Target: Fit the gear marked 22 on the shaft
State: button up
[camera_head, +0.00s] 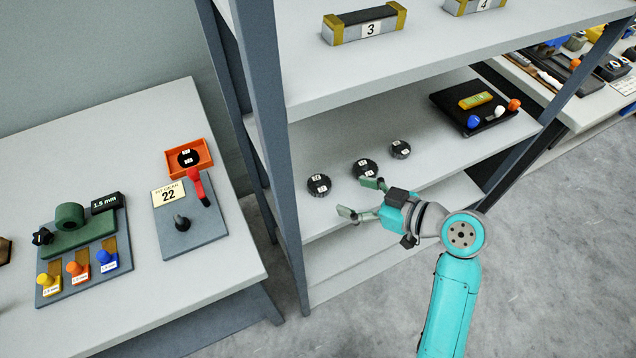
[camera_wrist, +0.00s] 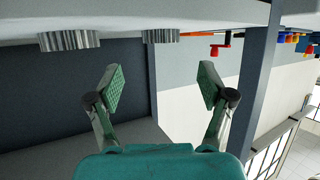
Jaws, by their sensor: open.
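Three dark gears stand on the middle shelf: a left one (camera_head: 319,185), a middle one (camera_head: 365,168) and a smaller right one (camera_head: 401,149). Their white labels are too small to read. My gripper (camera_head: 360,198) is open and empty at the shelf's front edge, near the left and middle gears. In the wrist view, which looks upside down, two gears (camera_wrist: 69,40) (camera_wrist: 160,36) show beyond the open fingers (camera_wrist: 162,85). On the left table a grey plate (camera_head: 205,228) carries a short dark shaft (camera_head: 181,222) and a sign (camera_head: 168,193) reading "FIT GEAR 22".
A red lever (camera_head: 197,187) and an orange tray (camera_head: 205,149) holding a dark gear are by the plate. A gauge board (camera_head: 75,287) stands left. A black tray (camera_head: 492,130) sits at the shelf's right. The upper shelf (camera_head: 300,90) overhangs the gears; a post (camera_head: 275,150) separates shelf and table.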

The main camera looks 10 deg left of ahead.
aim_at(327, 188)
jog(key=shift+x, duration=3.75)
jog(key=shift+s+f, duration=0.1)
jog(key=c, duration=1.3)
